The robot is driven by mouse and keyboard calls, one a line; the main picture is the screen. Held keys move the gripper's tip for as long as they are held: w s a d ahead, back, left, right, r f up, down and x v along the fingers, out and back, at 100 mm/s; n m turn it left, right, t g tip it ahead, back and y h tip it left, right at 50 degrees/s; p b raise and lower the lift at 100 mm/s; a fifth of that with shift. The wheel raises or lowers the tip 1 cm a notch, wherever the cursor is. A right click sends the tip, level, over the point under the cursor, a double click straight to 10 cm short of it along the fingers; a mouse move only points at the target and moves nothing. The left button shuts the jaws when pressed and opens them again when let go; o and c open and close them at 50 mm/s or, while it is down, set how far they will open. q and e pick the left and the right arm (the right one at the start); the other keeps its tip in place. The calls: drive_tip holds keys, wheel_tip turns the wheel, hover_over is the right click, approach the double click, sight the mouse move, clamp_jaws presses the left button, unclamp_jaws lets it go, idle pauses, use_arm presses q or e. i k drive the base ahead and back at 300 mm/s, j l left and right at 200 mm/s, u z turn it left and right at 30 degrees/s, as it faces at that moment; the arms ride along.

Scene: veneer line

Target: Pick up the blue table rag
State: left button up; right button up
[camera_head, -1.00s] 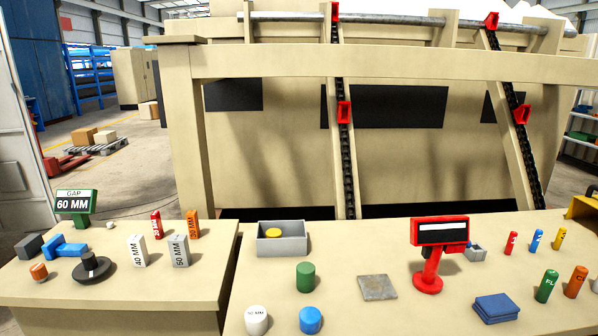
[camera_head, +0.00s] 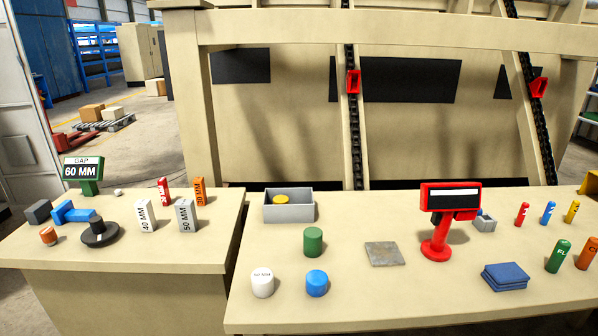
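The blue table rag (camera_head: 505,277) lies folded flat on the right-hand table (camera_head: 400,305), near its front edge. It is right of the red display stand (camera_head: 437,246) and left of the green bottle (camera_head: 559,256). Nothing covers it. Neither of my grippers shows in the head view.
A metal plate (camera_head: 383,254), blue cylinder (camera_head: 316,284), white cylinder (camera_head: 262,283), green cylinder (camera_head: 313,242) and grey tray (camera_head: 289,215) stand on the same table. An orange bottle (camera_head: 588,254) stands at right.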

sight(507, 275)
drive_tip(key=z, duration=1.35)
